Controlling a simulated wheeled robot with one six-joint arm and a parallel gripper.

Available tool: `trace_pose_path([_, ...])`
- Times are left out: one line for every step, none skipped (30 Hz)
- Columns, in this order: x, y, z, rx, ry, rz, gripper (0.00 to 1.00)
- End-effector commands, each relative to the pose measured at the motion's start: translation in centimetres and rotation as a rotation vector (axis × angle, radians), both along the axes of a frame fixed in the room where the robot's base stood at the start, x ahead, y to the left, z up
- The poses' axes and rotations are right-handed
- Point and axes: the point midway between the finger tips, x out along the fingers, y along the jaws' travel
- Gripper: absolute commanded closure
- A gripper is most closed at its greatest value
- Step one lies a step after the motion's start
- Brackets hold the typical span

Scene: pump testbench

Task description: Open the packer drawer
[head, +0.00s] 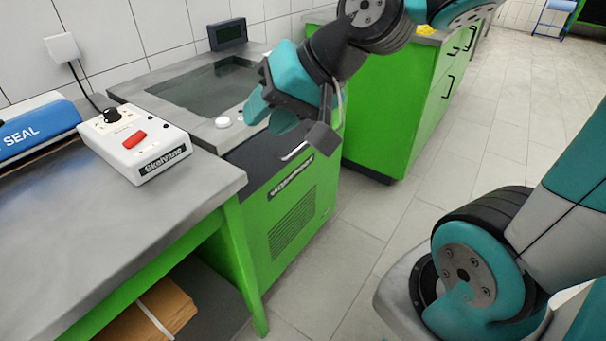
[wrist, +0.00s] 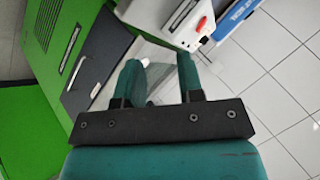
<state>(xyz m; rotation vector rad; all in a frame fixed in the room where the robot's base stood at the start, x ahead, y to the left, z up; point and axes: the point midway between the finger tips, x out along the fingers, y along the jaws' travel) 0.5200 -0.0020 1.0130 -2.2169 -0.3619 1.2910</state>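The packer (head: 297,222) is a green cabinet with a grey top and a glass-covered basin (head: 208,88). Its dark drawer front (head: 262,158) carries a light handle (head: 295,151) and appears closed. In the wrist view the dark front (wrist: 98,58) lies left of the fingers, beside the green vented panel (wrist: 58,28). My gripper (head: 270,112) is above the packer's front top edge, above and left of the handle, apart from it. In the wrist view my gripper (wrist: 158,82) has its two teal fingers spread with nothing between them. My gripper hides part of the packer top.
A grey bench (head: 90,215) with a white control box (head: 135,143) and a blue sealer (head: 38,130) stands at the left. A small dark display (head: 227,34) is behind the packer. A green drawer cabinet (head: 400,110) stands to the right. The tiled floor (head: 440,160) is clear.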

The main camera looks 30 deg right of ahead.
Motion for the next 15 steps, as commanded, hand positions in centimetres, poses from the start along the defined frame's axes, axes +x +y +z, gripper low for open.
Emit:
trace_pose_path([0.9, -1.1, -4.0, 0.034, -0.015, -0.073, 0.65])
trace_pose_path([1.5, -1.6, -5.0, 0.057, -0.026, -0.114, 0.65])
trace_pose_path([2.2, -2.4, -6.3, 0.089, -0.041, -0.17, 0.65])
trace_pose_path([2.7, -3.1, -7.3, 0.112, -0.052, -0.212, 0.65])
trace_pose_path([3.1, -3.7, -8.2, 0.135, -0.064, -0.252, 0.65])
trace_pose_path([3.7, -4.6, -9.5, 0.168, -0.08, -0.307, 0.65])
trace_pose_path([4.2, -5.3, -10.4, 0.193, -0.094, -0.347, 0.65])
trace_pose_path([4.6, -6.1, -11.4, 0.217, -0.107, -0.388, 0.65])
trace_pose_path([5.1, -7.2, -12.6, 0.249, -0.126, -0.443, 0.65])
trace_pose_path([5.4, -7.9, -13.6, 0.274, -0.14, -0.483, 0.65])
trace_pose_path([5.8, -8.7, -14.5, 0.299, -0.155, -0.521, 0.65])
trace_pose_path([6.1, -9.8, -15.7, 0.333, -0.175, -0.573, 0.65])
trace_pose_path([6.4, -10.6, -16.6, 0.358, -0.191, -0.612, 0.65])
trace_pose_path([6.6, -11.5, -17.5, 0.383, -0.207, -0.65, 0.65])
trace_pose_path([6.9, -12.6, -18.7, 0.418, -0.23, -0.698, 0.65])
